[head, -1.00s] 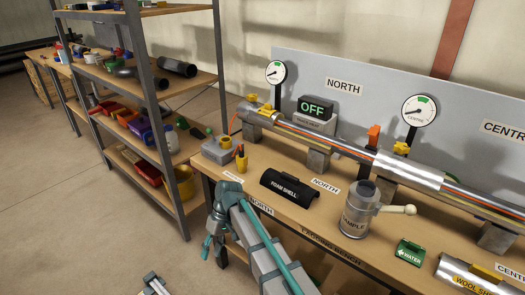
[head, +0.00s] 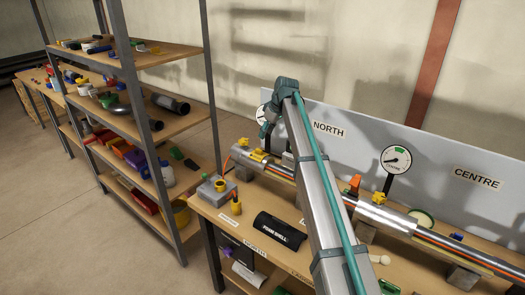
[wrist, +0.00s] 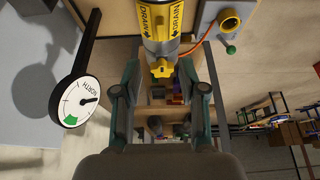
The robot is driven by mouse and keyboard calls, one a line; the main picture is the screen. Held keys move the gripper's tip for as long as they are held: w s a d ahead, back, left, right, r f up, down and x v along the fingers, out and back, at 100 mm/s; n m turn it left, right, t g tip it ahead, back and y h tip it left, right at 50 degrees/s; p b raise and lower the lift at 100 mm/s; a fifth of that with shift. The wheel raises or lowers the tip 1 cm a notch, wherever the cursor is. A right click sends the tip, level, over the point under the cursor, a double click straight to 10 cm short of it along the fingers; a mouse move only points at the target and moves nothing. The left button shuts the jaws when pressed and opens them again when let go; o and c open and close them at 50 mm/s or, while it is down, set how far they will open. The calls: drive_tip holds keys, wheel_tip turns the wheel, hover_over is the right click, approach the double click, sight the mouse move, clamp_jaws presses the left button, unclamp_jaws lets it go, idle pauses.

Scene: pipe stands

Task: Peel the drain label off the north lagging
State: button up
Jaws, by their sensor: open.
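The drain label (wrist: 160,20) is a yellow band with black DRAIN lettering and arrows, wrapped on the pipe at the top of the wrist view. Silver lagging (wrist: 160,48) shows just below it, with a yellow valve (wrist: 162,68) beneath. In the head view, yellow pieces (head: 258,156) sit on the north end of the pipe, too small to read. My gripper (wrist: 158,70) is open and empty, its fingers apart on either side of the valve in the picture and clear of the label. In the head view my arm hides the gripper's fingertips and part of the pipe.
The NORTH gauge (wrist: 82,102) stands close left of my gripper in the wrist view. A grey box with a yellow port (wrist: 229,22) is at the upper right. The black foam shell (head: 278,232) lies on the bench. The shelf rack (head: 150,110) stands left.

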drive_tip(key=p, duration=0.1)
hover_over(259, 150)
drive_tip(key=d, duration=0.2)
drive_tip(key=f, duration=0.4)
drive_tip(key=shift+s+a+f, duration=0.2)
drive_tip(key=shift+s+f, duration=0.1)
drive_tip(key=shift+s, duration=0.1)
drive_tip(key=shift+p+x, duration=1.45)
drive_tip(key=shift+x, duration=1.15)
drive_tip(key=shift+s+d, duration=0.1)
drive_tip(key=shift+d, duration=0.15)
clamp_jaws()
